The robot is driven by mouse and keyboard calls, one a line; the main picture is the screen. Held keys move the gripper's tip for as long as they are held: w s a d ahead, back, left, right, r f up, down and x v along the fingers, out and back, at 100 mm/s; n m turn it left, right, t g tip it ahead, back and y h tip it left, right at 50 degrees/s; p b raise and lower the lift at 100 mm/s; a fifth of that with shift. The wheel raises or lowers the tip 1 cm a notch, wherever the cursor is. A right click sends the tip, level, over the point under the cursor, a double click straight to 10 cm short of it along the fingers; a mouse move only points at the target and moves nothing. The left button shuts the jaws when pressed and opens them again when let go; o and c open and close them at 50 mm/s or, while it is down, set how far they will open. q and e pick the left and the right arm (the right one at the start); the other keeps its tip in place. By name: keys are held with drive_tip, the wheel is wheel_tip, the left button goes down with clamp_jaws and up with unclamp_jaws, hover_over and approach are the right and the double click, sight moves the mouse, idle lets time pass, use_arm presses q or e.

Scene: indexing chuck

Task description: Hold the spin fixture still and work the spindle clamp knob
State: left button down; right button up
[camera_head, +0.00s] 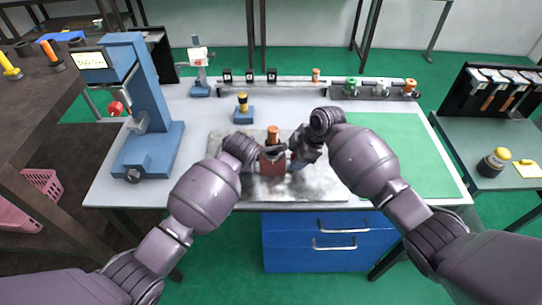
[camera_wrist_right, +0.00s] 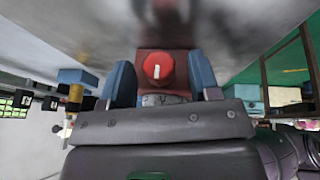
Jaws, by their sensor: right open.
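The spin fixture (camera_head: 271,163) is a dark red block with an orange-brown upright post on top, standing on a grey metal plate (camera_head: 318,189). The spindle clamp knob (camera_wrist_right: 157,68) is a round red cap with a white mark, seen in the right wrist view in front of the dark red body. My right gripper (camera_wrist_right: 161,72) is open, with one blue finger on each side of the knob and visible gaps between. In the head view my right gripper (camera_head: 293,161) is at the fixture's right side. My left gripper (camera_head: 257,157) is at its left side; its fingers are mostly hidden.
A blue press (camera_head: 150,150) stands at the left of the table. A small blue block with a yellow-black piece (camera_head: 243,110) is behind the plate. A rail with several fittings (camera_head: 375,91) runs along the back. A green mat (camera_head: 400,150) lies clear at right.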

drive_tip(key=shift+w+d+r+g, duration=0.1)
drive_tip(key=shift+r+g, duration=0.1)
drive_tip(key=shift+g, duration=0.1)
drive_tip(key=w+v, duration=0.1)
drive_tip(key=v, duration=1)
drive_tip(key=s+d+f+m+t+h, duration=0.1)
drive_tip(key=d+f+m+t+h, duration=0.1)
drive_tip(key=d, duration=0.6)
drive_tip(key=s+d+f+m+t+h, duration=0.1)
drive_tip(key=d+f+m+t+h, duration=0.1)
drive_tip(key=d+f+m, duration=0.3)
drive_tip(key=s+d+f+m+t+h, duration=0.2)
drive_tip(key=d+m, duration=0.3)
drive_tip(key=d, duration=0.6)
drive_tip(key=shift+f+t, duration=0.75)
drive_tip(key=shift+t, duration=0.15)
drive_tip(key=shift+s+d+f+m+h, duration=0.1)
drive_tip(key=shift+s+d+m+h, duration=0.1)
drive_tip(key=shift+d, duration=0.2)
drive_tip(key=shift+s+d+m+h, duration=0.1)
drive_tip(key=shift+d+m+h, duration=0.1)
drive_tip(key=shift+d, duration=0.2)
use_arm(q)
drive_tip(key=c, duration=0.9)
unclamp_jaws()
